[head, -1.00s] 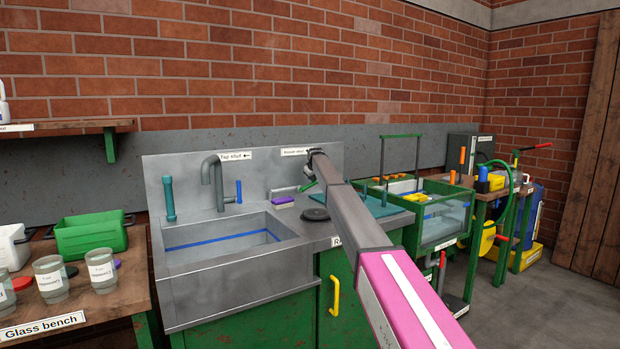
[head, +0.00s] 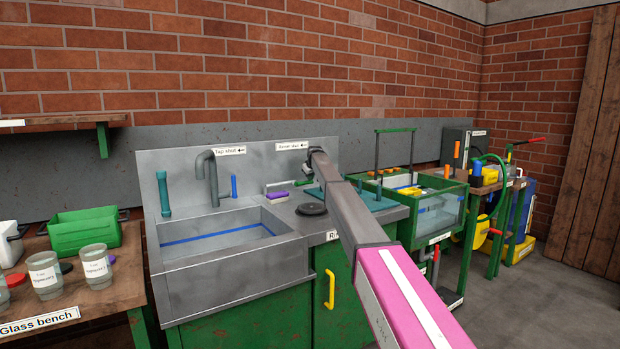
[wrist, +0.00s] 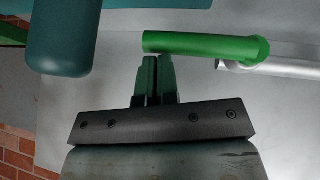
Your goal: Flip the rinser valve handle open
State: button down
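The green valve handle (wrist: 200,44) is a rounded bar lying nearly level across the upper middle of the wrist view. Its right end meets a silver pipe (wrist: 285,68). My gripper (wrist: 155,62) is just below the handle's left end, its two dark green fingers close together with only a thin slit between them. Nothing shows between them. Whether the tips touch the handle I cannot tell. In the head view my gripper (head: 305,181) is small and partly hidden by my arm, beside the rinser label (head: 291,145) on the steel back panel; the label seems to read shut.
A dark teal rounded part (wrist: 62,35) stands left of my fingers in the wrist view. The sink (head: 222,240), its tap (head: 211,178), a purple sponge (head: 278,196) and a black disc (head: 312,209) are nearby. A glass-sided tank (head: 437,212) stands to the right.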

jog(key=shift+d+f, duration=0.1)
jog(key=shift+f, duration=0.05)
jog(key=shift+w+r, duration=0.1)
jog(key=shift+r, duration=0.15)
notch_tip(320, 180, up, 4)
jog(key=shift+r, duration=0.2)
jog(key=w+d+v, duration=0.1)
jog(key=v, duration=0.8)
jog(key=shift+r, duration=0.2)
